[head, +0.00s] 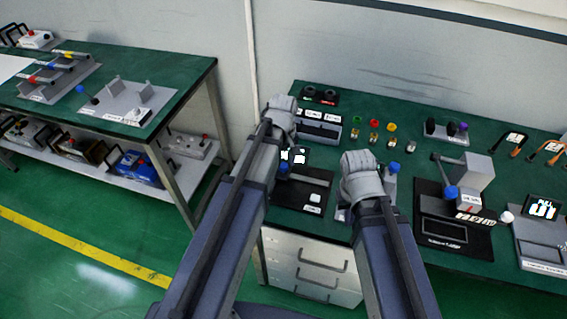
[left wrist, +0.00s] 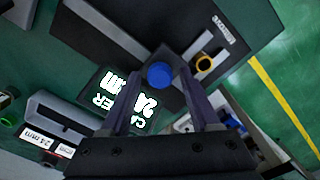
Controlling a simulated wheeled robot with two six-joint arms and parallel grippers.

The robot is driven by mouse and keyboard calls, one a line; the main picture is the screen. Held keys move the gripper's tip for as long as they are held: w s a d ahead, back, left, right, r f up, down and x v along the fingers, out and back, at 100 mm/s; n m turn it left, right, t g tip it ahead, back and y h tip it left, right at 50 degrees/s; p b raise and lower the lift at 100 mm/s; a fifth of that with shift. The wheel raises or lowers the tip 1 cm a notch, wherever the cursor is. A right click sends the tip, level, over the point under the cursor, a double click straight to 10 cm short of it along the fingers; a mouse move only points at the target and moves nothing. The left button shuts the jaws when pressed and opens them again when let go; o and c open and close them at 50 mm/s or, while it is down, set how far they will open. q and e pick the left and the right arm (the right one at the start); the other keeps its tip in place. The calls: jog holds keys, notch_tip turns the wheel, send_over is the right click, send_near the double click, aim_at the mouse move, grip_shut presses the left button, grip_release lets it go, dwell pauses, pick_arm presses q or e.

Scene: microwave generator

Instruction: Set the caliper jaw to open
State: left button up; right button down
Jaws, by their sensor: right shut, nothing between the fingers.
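The caliper fixture has a black base (head: 318,178), a blue knob (head: 283,169) and a small lit display (head: 297,156). In the left wrist view the display (left wrist: 125,98) reads 24 mm, partly covered by a finger. My left gripper (head: 282,112) is over the fixture; its fingers are hidden in the head view. In the left wrist view my left gripper (left wrist: 160,72) has its fingers apart, with the blue knob (left wrist: 160,75) between the tips. Contact with the knob cannot be told. My right gripper (head: 361,176) is to the right of the fixture, shut, its fingertips hidden.
A lever device with a blue ball (head: 451,193) stands right of my right gripper. Coloured buttons (head: 375,125) and a grey 24 mm block (head: 318,130) are behind. A drawer unit (head: 312,262) is below the bench front. Another bench (head: 180,95) stands left across a gap.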

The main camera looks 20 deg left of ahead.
pick_arm(q)
grip_shut()
dwell(1.2)
